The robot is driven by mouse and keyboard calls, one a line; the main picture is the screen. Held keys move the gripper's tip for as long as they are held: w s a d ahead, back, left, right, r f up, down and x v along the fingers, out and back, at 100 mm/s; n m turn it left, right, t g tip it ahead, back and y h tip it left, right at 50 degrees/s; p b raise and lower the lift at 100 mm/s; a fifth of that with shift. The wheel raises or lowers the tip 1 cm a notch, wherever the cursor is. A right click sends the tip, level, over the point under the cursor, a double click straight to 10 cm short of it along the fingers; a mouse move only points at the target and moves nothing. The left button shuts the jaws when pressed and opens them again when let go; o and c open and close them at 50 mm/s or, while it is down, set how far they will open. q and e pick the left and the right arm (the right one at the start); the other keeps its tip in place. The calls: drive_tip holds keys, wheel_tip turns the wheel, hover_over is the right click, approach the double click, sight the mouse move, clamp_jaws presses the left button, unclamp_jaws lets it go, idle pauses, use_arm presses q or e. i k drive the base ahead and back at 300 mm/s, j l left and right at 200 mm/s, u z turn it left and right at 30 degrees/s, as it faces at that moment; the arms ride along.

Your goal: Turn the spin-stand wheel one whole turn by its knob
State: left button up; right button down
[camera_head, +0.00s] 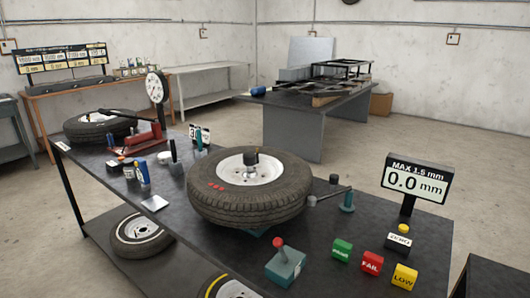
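The spin-stand wheel (248,190) is a black tire on a white rim, lying nearly flat on the dark bench in the middle of the view. A black upright piece (251,158) stands at its hub; I cannot tell whether this is the knob. Small red marks (216,187) show on the tire's near left sidewall. A gauge arm on a teal post (347,201) reaches to the tire's right side. The display (416,181) reads "MAX 1.5 mm" and "0.0 mm". Neither gripper is in view.
A teal box with a red-topped lever (278,262) stands in front of the wheel. Green (342,250), red "FAIL" (370,263) and yellow "LOW" (404,276) blocks sit at the right front. Tools and a dial gauge (155,88) stand to the left.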

sight(277, 186)
drive_tip(key=i+j+z, duration=0.1)
drive_tip(key=j+z, duration=0.25)
drive_tip(key=i+j+z, duration=0.1)
drive_tip(key=z, duration=0.2)
drive_tip(key=j+z, duration=0.35)
drive_tip(key=i, duration=0.05)
